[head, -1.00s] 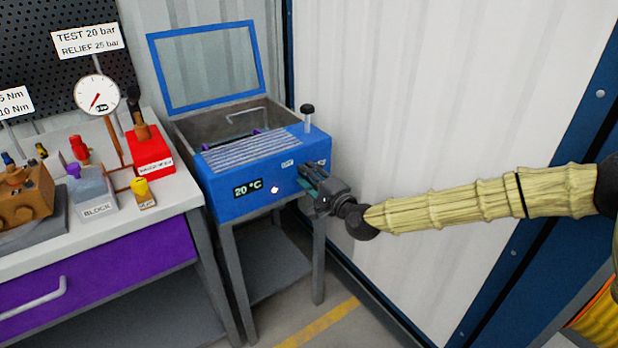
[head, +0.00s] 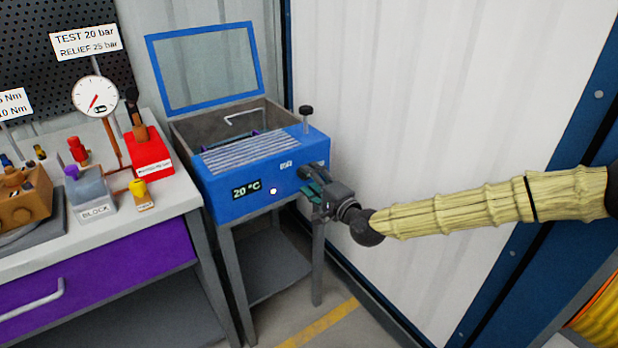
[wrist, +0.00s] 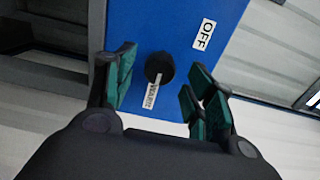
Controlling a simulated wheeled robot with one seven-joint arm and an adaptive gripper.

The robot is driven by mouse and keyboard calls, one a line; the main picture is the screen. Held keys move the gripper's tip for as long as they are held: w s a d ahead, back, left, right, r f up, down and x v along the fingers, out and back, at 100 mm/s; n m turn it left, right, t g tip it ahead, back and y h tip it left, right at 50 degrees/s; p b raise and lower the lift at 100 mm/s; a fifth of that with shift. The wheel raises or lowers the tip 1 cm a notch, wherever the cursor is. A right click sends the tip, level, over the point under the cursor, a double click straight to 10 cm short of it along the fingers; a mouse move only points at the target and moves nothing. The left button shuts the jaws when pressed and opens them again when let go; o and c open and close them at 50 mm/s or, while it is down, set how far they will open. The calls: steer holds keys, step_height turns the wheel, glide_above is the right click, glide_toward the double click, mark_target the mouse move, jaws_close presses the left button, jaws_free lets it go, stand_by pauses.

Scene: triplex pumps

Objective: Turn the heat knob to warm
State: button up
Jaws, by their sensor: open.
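The heat knob (wrist: 159,68) is a dark round knob on the blue front panel of the heater box (head: 262,190). In the wrist view a pale pointer or strip runs from it to the WARM label (wrist: 151,95), and the OFF label (wrist: 204,34) is off to its upper right. My gripper (head: 312,187) is at the right end of the box front. In the wrist view its green-padded fingers (wrist: 160,90) are open on either side of the knob, with gaps visible; contact is not seen. In the head view the gripper hides the knob. The display (head: 246,189) reads 20 °C.
A bench (head: 170,213) with a gauge (head: 95,96), a red block (head: 149,158) and fittings is on the left. A white wall (head: 430,110) is behind my arm.

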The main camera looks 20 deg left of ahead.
steer(key=v, duration=1)
steer(key=shift+s+d, duration=0.1)
steer(key=s+f+n+g+h, duration=0.1)
steer(key=s+f, duration=0.2)
steer(key=f, duration=0.3)
steer(key=s+f+g+h, duration=0.1)
steer(key=s+f, duration=0.3)
steer(key=f, duration=0.2)
steer(key=s+d+f+n+g+h, duration=0.2)
steer(key=s+d+f+g+h, duration=0.1)
steer(key=s+d+f, duration=0.65)
steer(key=s+d+f+n+g+h, duration=0.25)
steer(key=s+d+f, duration=0.35)
steer(key=s+f, duration=0.5)
steer(key=s+d+f+n+g+h, duration=0.1)
steer(key=s+d+f+g+h, duration=0.15)
steer(key=s+d, duration=0.65)
steer(key=s+d+f+n+g+h, duration=0.15)
steer(key=s+d+h, duration=0.3)
steer(key=d, duration=0.75)
step_height(320, 180, up, 13)
steer(key=p, duration=1.3)
steer(key=shift+f+m+p, duration=0.2)
steer(key=shift+m+p, duration=0.1)
steer(key=shift+p, duration=0.1)
steer(key=shift+a+t, duration=0.1)
steer(key=shift+t, duration=0.15)
